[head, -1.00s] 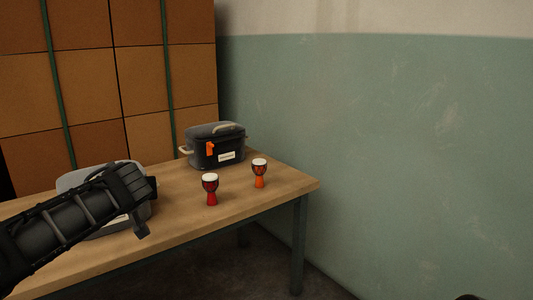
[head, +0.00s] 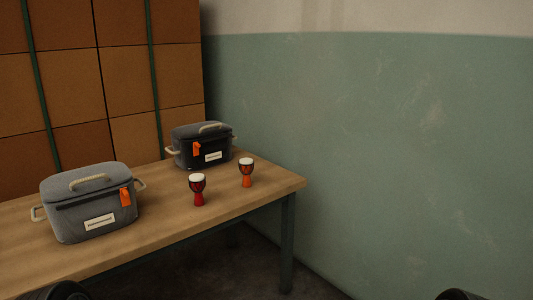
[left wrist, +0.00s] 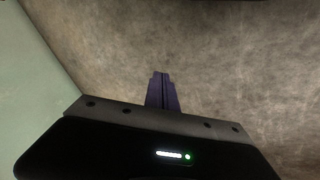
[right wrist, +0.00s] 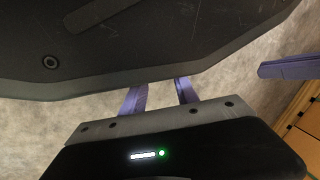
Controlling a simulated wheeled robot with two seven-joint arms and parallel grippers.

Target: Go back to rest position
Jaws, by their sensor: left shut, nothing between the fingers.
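My left gripper (left wrist: 162,90) is shut, its two purple fingers together with nothing between them; the left wrist view shows bare floor beyond it. My right gripper (right wrist: 160,86) is open, its fingers apart, with no object seen between them. A dark part of my own body fills the top of the right wrist view, close to the fingertips. In the head view both grippers are out of sight; only dark bits of my arms show at the bottom edge. Both grippers are clear of the table.
A green wall (head: 400,150) is on the right.

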